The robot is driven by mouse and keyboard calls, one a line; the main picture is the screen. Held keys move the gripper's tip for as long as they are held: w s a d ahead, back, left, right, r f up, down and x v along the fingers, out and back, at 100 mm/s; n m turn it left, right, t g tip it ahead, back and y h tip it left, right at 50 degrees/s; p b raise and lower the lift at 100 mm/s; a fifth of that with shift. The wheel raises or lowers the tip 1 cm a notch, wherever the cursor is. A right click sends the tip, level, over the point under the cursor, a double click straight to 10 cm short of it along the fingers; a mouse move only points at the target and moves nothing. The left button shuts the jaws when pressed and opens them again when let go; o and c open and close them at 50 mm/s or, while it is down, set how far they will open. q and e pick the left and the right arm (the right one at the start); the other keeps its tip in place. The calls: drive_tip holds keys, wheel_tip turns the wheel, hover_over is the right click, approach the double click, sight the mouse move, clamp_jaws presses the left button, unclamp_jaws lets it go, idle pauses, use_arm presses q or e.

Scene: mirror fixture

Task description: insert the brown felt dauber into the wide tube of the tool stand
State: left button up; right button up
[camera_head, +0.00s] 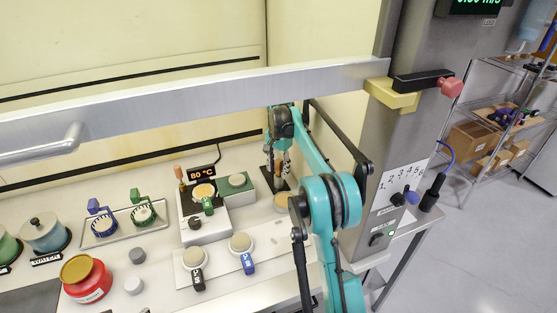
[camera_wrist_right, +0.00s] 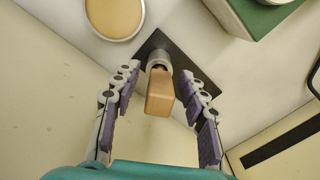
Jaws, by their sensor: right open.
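A brown, block-shaped handle (camera_wrist_right: 160,92), seemingly the felt dauber's, stands between my right gripper's fingers in the wrist view. Its lower end meets a grey metal tube (camera_wrist_right: 159,58) on the stand's dark base plate (camera_wrist_right: 205,84). The handle hides most of the tube mouth, so depth and tube width cannot be told. My right gripper (camera_wrist_right: 163,112) is open, with a purple-padded finger on either side and gaps to the handle. In the head view the right gripper (camera_head: 281,163) points down over the stand's dark base (camera_head: 277,185). My left gripper is not in view.
A metal sash bar (camera_head: 200,97) crosses in front. A round tan-topped piece (camera_wrist_right: 114,17) lies near the stand. A red jar (camera_head: 87,280) stands front left.

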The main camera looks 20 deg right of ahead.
wheel_tip(320, 180, up, 11)
drive_tip(key=shift+d+r, duration=0.1)
drive_tip(key=shift+r, duration=0.1)
drive_tip(key=shift+f, duration=0.1)
idle(0.5)
